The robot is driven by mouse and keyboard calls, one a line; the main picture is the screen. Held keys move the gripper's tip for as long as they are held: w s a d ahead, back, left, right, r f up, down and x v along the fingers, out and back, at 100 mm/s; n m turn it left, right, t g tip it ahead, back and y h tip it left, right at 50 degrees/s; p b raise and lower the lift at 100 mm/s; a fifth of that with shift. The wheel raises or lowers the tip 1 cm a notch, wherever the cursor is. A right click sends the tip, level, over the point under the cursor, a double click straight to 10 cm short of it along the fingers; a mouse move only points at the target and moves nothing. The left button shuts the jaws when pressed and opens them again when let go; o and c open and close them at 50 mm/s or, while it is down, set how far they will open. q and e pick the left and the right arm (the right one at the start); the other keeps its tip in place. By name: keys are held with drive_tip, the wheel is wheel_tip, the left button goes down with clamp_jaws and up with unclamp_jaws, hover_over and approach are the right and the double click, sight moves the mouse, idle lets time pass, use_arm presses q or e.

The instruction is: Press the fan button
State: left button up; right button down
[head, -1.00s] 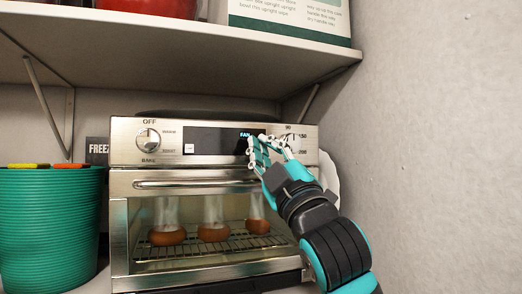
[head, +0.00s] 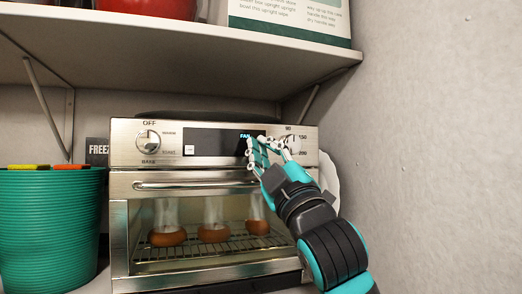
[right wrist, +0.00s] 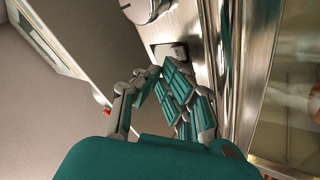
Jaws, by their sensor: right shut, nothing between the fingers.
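The toaster oven (head: 150,183) stands under a shelf, with a dark display (head: 215,142) on its front panel. The glowing FAN label (head: 245,136) is at the right end of the display. My right gripper (head: 266,142) is shut and empty in front of the panel, just right of the label. The gripper partly covers this area. A small light button (right wrist: 178,52) at the display's end shows in the right wrist view, just past the fingertips of my right gripper (right wrist: 160,74). I cannot tell whether they touch. My left gripper is out of view.
A left knob (head: 148,141) and a right knob (head: 291,144) flank the display. The door handle (head: 190,184) runs below it. A ribbed teal bin (head: 50,230) stands at left. The shelf (head: 170,55) hangs above, and a bare wall (head: 440,150) is at right.

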drive_tip(key=shift+w+a, duration=0.15)
drive_tip(key=shift+w, duration=0.25)
idle(0.5)
drive_tip(key=shift+s, duration=0.15)
drive_tip(key=shift+s+d, duration=0.3)
drive_tip(key=shift+s, duration=0.25)
drive_tip(key=s, duration=0.1)
drive_tip(key=s+d+b, duration=0.1)
drive_tip(key=s, duration=0.1)
drive_tip(key=s+d, duration=0.1)
drive_tip(key=s, duration=0.1)
drive_tip(key=shift+s+d, duration=0.15)
drive_tip(key=shift+s, duration=0.1)
idle(0.3)
